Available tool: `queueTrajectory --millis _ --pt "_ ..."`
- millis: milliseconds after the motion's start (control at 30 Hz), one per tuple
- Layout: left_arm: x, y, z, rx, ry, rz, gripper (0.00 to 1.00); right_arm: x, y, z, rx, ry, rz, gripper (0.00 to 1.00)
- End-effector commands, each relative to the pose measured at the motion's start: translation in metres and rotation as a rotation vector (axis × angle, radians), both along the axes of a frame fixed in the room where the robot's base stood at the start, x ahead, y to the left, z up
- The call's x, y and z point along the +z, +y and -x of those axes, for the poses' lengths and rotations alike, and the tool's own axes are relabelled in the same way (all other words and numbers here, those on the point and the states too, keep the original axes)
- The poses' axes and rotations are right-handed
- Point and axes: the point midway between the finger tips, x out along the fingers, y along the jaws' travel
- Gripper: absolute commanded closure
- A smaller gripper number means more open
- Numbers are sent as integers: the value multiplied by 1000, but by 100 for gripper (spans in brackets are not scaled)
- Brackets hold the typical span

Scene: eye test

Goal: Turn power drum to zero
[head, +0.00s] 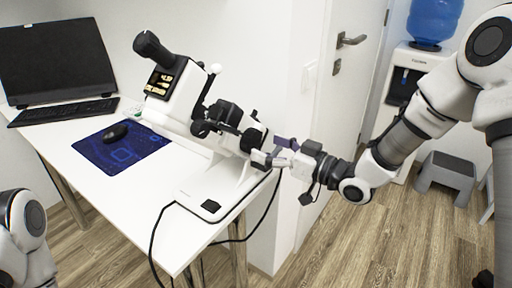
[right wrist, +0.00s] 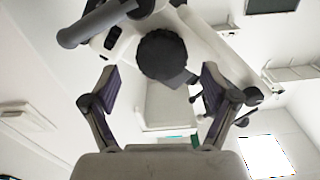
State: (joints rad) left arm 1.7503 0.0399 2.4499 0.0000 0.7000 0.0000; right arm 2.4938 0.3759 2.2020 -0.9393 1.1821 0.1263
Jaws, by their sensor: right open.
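The white lensmeter (head: 180,95) stands on the table with its dark eyepiece tilted up to the left. A dark round knob (head: 252,140), which looks like the power drum, is on the side facing my right arm. My right gripper (head: 276,151) is close beside this knob. In the right wrist view the dark ribbed knob (right wrist: 163,55) lies between and just beyond the two open fingers (right wrist: 160,84), with a gap on both sides. No scale reading on the drum is visible. My left gripper is out of view; only part of my left arm shows at lower left.
A monitor (head: 57,58), a keyboard (head: 64,112) and a mouse (head: 115,132) on a blue mat (head: 90,152) are on the white table (head: 150,205). Black cables hang at its front. A door (head: 348,85), water dispenser (head: 402,72) and grey step stool (head: 445,174) stand behind my right arm.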

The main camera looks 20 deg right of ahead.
Motion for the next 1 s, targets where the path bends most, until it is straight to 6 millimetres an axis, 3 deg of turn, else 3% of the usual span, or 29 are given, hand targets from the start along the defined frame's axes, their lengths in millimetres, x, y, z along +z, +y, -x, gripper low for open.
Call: queueTrajectory --millis 200,467,633,667,1000 --pt "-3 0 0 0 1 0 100 -1 20 -24 2 0 3 14" --pt "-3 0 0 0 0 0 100 0 21 -26 0 1 -2 14" --pt "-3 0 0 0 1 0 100 0 21 -26 0 2 -1 71" --pt "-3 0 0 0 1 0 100 0 21 -26 0 1 -2 75" --pt "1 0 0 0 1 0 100 1 21 -26 0 14 -17 75"
